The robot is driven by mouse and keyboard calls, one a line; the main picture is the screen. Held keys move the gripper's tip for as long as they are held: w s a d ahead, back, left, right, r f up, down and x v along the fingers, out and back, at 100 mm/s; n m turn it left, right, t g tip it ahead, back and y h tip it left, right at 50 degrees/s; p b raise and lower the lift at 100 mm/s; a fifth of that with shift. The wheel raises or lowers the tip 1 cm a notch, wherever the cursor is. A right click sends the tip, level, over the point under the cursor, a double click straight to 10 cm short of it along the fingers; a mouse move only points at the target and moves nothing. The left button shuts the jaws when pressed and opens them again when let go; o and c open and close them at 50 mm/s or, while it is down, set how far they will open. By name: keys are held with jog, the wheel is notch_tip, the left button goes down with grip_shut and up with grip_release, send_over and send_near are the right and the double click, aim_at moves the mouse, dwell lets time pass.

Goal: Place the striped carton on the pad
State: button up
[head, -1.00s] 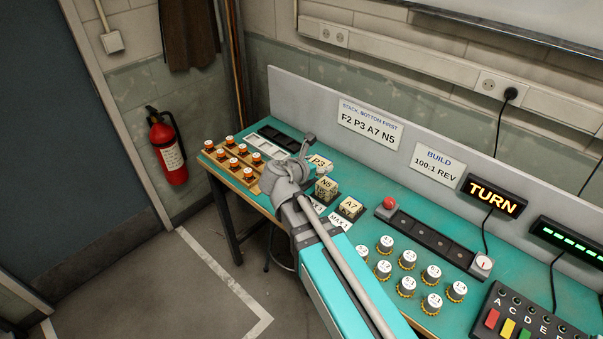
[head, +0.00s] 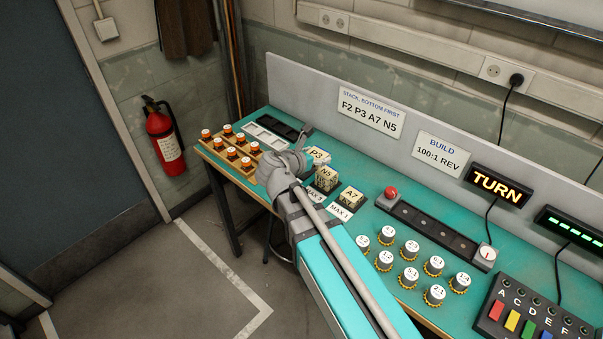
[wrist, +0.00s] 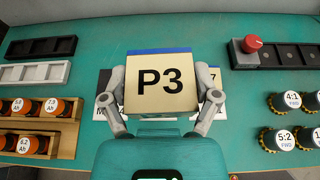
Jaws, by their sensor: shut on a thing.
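My gripper (wrist: 160,100) is shut on a cream carton marked P3 (wrist: 160,85), with one finger on each side. A blue band runs along the carton's far edge in the wrist view. The carton P3 also shows in the head view (head: 317,155), partly behind my wrist. A carton marked N5 (head: 326,178) stands just in front of it, and a carton marked A7 (head: 350,198) stands to the right.
A red button (wrist: 252,44) and a dark slotted strip (wrist: 290,56) are on the right, with several gear-edged knobs (head: 410,247) in front.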

jog(key=shift+a+f+b, duration=0.1)
jog(key=shift+f+b, duration=1)
jog(key=shift+f, duration=0.4)
jog(key=w+a+f+b, duration=0.1)
jog(key=w+f+b, duration=0.1)
jog(key=w, duration=0.1)
jog(key=w+a+f+b, duration=0.1)
jog(key=w+f+b, duration=0.2)
jog(key=w, duration=0.1)
jog(key=w+a+f+b, duration=0.2)
jog(key=w, duration=0.2)
jog(key=shift+w+f+b, duration=0.15)
jog(key=shift+f+b, duration=0.2)
jog(key=shift+f, duration=0.05)
jog(key=shift+w+a+f+b, duration=0.15)
jog(key=shift+w+f+b, duration=0.4)
jog(key=shift+f+b, duration=0.05)
jog(key=shift+w+a+f+b, duration=0.15)
jog(key=shift+w+f+b, duration=0.3)
jog(key=shift+f+b, duration=1.55)
jog(key=shift+b, duration=0.05)
